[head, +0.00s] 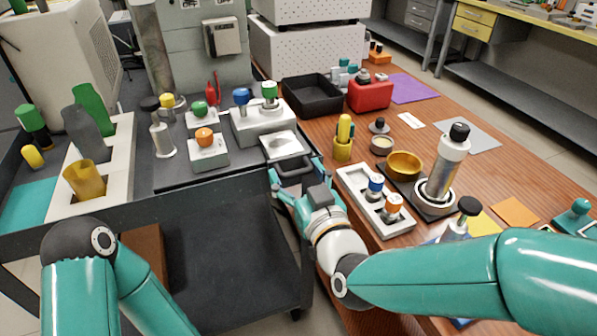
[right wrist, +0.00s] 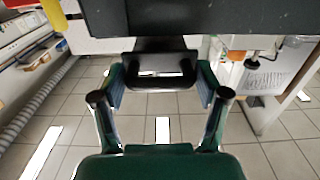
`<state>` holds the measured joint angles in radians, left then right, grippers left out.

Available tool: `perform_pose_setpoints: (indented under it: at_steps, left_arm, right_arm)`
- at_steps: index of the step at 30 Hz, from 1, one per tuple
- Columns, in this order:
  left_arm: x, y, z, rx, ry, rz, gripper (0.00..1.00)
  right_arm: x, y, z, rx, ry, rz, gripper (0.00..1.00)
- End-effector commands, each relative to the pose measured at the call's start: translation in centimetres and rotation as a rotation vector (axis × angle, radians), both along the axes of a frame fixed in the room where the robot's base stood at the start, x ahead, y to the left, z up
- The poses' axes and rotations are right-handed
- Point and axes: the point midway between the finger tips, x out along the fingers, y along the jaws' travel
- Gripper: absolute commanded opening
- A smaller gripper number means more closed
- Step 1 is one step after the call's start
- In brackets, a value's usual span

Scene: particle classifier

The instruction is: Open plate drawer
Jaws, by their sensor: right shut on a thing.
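The plate drawer's black handle (head: 293,166) juts from the front edge of the dark grey cart top, just below a pale square plate (head: 283,146). My right gripper (head: 298,177) is at this handle, with a finger on each side. In the right wrist view the handle (right wrist: 160,66) is a black loop below a dark panel, and my right gripper (right wrist: 160,86) is shut on it. How far the drawer stands out is hard to tell. My left arm shows at the lower left, but its gripper is out of view.
On the wooden table (head: 330,130) to the right, a white tray (head: 372,212) with blue and orange-topped bottles stands close to my right gripper. A yellow bottle (head: 343,138) and a black tray (head: 311,94) stand farther back.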

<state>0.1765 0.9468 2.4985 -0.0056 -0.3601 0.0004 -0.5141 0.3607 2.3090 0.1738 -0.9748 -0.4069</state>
Motion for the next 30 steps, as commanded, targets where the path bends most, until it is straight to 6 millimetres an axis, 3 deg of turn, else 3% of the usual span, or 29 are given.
perform_pose_setpoints:
  at_steps: [4,5,7,19,30]
  left_arm:
    - [0.0,0.0,0.0,0.000,0.000,0.000,0.40]
    - [0.0,0.0,0.0,0.000,0.000,0.000,0.40]
    - [0.0,0.0,0.0,0.000,0.000,0.000,0.40]
    - [0.0,0.0,0.1,0.000,0.000,0.000,0.40]
    - [0.0,0.0,0.1,0.000,0.000,0.000,0.40]
  right_arm:
    - [-0.2,0.4,-0.1,-0.001,0.004,0.012,0.11]
    - [-0.1,0.4,-0.1,-0.001,0.004,0.012,0.77]
    - [-0.1,0.4,-0.1,-0.001,0.004,0.012,0.87]
    - [0.0,0.2,0.6,0.002,0.000,0.006,0.87]
    - [-0.1,0.3,6.7,0.004,-0.003,0.009,0.87]
